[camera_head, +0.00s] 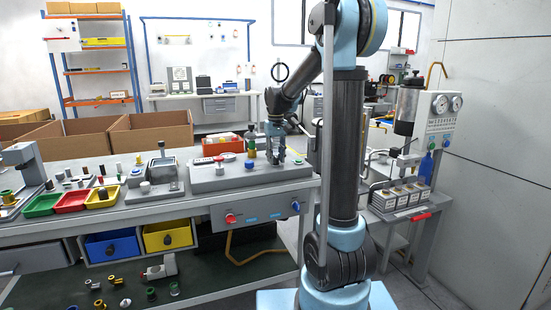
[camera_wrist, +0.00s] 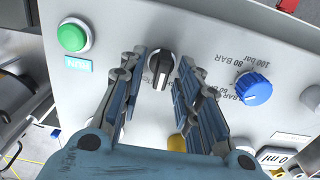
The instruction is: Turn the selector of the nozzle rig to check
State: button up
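The nozzle rig (camera_head: 210,184) looks to be the light grey box on the bench; its panel (camera_wrist: 215,25) fills most of the wrist view. A black selector knob (camera_wrist: 160,68) with a pale pointer line stands on the panel. My gripper (camera_wrist: 161,62) is open, with one finger on each side of the knob and a visible gap to each. In the head view my gripper (camera_head: 275,158) points down at the rig's right part and hides the knob. Most lettering round the knob is covered by the fingers.
On the panel a green button (camera_wrist: 73,37) lies left of my fingers, and a blue knob (camera_wrist: 253,88) marked in bar lies right. A yellow part (camera_wrist: 177,142) shows between the fingers. A grey fixture (camera_head: 155,180) and coloured trays (camera_head: 73,201) stand left of the rig.

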grip_shut()
jog(key=shift+m, duration=0.4)
jog(key=m, duration=0.3)
jog(key=shift+d+m, duration=0.1)
jog(key=shift+m, duration=0.2)
jog(key=shift+d+m, duration=0.1)
jog(key=shift+m, duration=2.1)
grip_release()
